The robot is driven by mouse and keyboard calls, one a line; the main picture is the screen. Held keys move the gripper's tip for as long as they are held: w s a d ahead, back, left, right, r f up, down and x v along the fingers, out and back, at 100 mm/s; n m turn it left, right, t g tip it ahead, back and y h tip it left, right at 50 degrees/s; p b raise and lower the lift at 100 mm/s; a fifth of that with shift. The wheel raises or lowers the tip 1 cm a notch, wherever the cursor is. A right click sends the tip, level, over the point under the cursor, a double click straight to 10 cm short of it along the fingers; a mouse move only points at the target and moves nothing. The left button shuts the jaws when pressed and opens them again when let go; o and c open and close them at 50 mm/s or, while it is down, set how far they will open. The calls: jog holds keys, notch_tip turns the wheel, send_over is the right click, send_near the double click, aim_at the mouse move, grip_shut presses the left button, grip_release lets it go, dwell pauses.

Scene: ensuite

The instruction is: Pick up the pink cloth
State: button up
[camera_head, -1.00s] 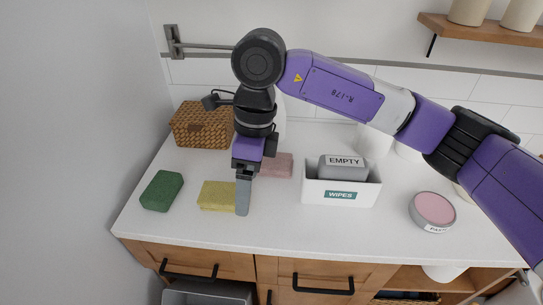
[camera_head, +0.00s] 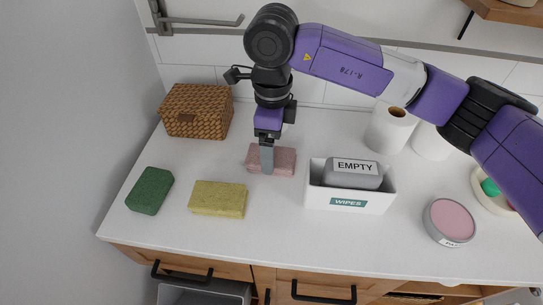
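The pink cloth (camera_head: 284,162) is a folded, block-like piece on the white counter, behind and right of the yellow one. My gripper (camera_head: 267,168) points down in front of it in the head view and covers part of its left half. The fingers are seen edge-on, so I cannot tell whether they are open or shut, or whether they touch the cloth.
A yellow cloth (camera_head: 218,199) and a green cloth (camera_head: 150,190) lie to the left. A wicker basket (camera_head: 197,111) stands at back left. A white wipes box (camera_head: 349,202) holding a grey item marked EMPTY (camera_head: 353,174) stands close right. A round pink-topped tin (camera_head: 451,222) is farther right.

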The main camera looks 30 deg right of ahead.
jog(key=shift+a+f, duration=0.1)
jog(key=shift+f, duration=1.5)
jog(key=c, duration=1.5)
jog(key=shift+o, duration=0.2)
jog(key=shift+r, duration=0.1)
notch_tip(320, 180, up, 10)
jog(key=shift+b, duration=0.3)
